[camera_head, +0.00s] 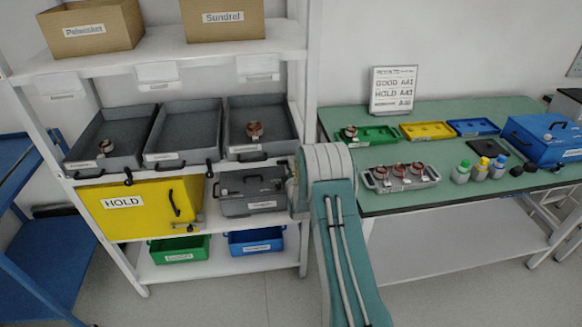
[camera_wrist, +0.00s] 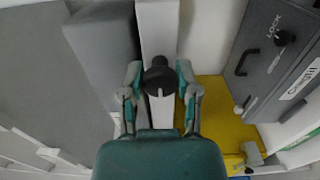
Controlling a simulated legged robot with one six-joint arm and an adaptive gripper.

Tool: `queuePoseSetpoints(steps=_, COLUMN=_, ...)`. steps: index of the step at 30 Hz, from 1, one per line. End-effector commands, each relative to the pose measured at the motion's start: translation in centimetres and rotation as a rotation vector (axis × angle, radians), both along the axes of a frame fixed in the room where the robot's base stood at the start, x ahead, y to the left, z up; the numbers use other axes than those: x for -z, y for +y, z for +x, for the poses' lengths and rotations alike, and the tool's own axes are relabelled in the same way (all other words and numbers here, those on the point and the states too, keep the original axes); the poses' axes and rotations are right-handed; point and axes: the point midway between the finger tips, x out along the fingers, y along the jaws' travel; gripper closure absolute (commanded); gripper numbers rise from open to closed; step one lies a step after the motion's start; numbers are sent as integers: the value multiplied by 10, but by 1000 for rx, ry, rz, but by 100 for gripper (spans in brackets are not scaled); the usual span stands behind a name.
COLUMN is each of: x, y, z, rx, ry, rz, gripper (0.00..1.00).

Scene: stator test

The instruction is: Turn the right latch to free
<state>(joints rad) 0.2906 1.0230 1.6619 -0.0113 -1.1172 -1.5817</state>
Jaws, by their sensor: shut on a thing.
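In the wrist view my gripper (camera_wrist: 160,72) has its two green-grey fingers on either side of a round black latch knob (camera_wrist: 158,76). It is shut on this knob, which stands in front of a white strip like the shelf edge. I cannot tell the latch's turn angle. In the head view my arm covers the gripper's fingers and what they hold, near the right shelf post. Another black latch piece (camera_head: 209,169) shows at the shelf edge under the trays.
A yellow HOLD box (camera_head: 120,222) and a dark grey box (camera_head: 246,207) stand below the grey trays (camera_head: 183,157). The grey box's LOCK knob (camera_wrist: 284,37) shows close by in the wrist view. A green-topped table (camera_head: 465,202) stands at right.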

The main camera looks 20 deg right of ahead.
Motion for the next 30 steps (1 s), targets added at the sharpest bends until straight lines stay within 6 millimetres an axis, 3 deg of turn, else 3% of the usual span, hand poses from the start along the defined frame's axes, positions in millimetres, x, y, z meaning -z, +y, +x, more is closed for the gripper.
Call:
queuePoseSetpoints(steps=1, x=5, y=4, z=0, rx=-8, ry=12, rz=1, gripper=45)
queuePoseSetpoints(steps=3, x=5, y=4, z=-1, rx=-7, ry=11, rz=2, gripper=24)
queuePoseSetpoints(steps=17, x=2, y=2, z=-6, rx=-2, ry=5, rz=2, gripper=24)
queuePoseSetpoints(steps=30, x=3, y=25, z=-79, rx=-3, ry=8, rz=2, gripper=24)
